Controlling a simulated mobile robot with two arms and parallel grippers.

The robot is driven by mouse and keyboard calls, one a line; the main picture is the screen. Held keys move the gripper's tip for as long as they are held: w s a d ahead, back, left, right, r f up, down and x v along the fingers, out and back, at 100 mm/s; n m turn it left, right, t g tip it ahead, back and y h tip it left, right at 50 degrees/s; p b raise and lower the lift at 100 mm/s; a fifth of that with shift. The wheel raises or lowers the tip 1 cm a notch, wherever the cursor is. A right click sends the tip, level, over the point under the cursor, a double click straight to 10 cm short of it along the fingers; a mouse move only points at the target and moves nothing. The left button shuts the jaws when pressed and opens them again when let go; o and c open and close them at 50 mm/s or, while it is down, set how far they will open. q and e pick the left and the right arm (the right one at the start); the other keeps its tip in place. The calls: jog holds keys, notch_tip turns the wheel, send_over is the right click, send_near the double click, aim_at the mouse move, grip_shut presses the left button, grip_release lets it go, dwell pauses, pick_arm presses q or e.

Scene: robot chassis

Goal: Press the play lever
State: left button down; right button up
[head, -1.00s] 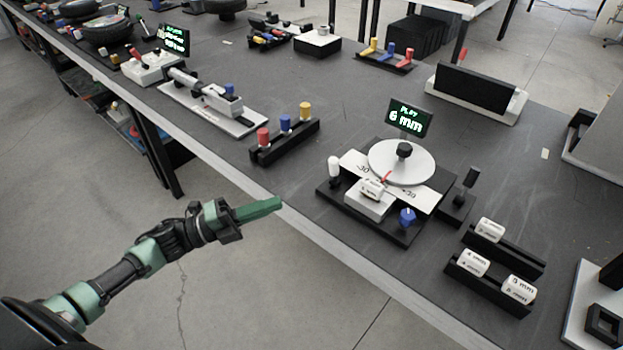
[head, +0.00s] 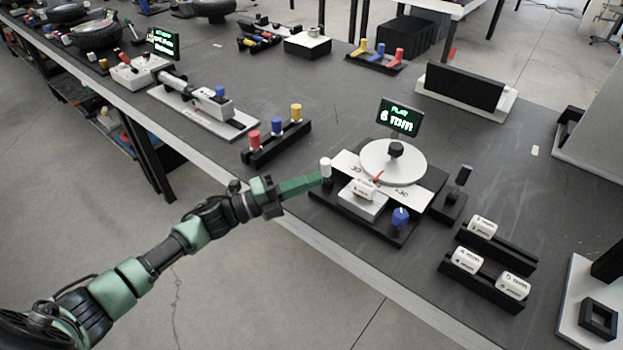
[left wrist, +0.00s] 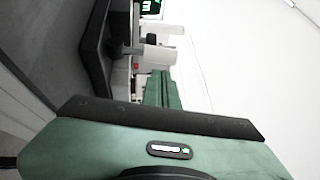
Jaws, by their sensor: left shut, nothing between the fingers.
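The device on the table has a round white disc (head: 394,160), a display (head: 400,117) reading "PLAY" and a mm value, and a black base (head: 345,212). A lever with a white cylindrical knob (head: 326,167) stands upright at its left edge; a black lever (head: 463,176) stands on its right. I cannot tell from labels which is the play lever. My left gripper (head: 318,180) is shut and empty, its green fingertips right beside the white knob. Whether they touch it is unclear. In the left wrist view the white knob (left wrist: 161,58) lies just beyond the green fingers (left wrist: 160,90). My right gripper is not in view.
A blue knob (head: 401,217) is at the device's front right. A rack with red, blue and yellow pegs (head: 277,142) stands to the left. Black holders with white cylinders (head: 482,227) lie to the right. The table's front edge (head: 300,231) runs beneath my left arm.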

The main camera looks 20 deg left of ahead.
aim_at(322, 166)
pick_arm(q)
jog(key=shift+w, duration=0.55)
jog(key=shift+r, duration=0.1)
jog(key=shift+r+p, duration=0.2)
jog(key=shift+p, duration=0.15)
jog(key=y+p, duration=0.1)
jog(key=p, duration=0.2)
jog(key=w+r+n+g+p, duration=0.1)
jog(key=p, duration=0.2)
jog(key=shift+w+d+r+g+y+p, duration=0.3)
jog(key=shift+y+p, duration=0.1)
jog(key=shift+w, duration=0.2)
jog(key=shift+w+d+f+n, duration=0.15)
jog(key=shift+w+n, duration=0.1)
jog(key=shift+n, duration=0.05)
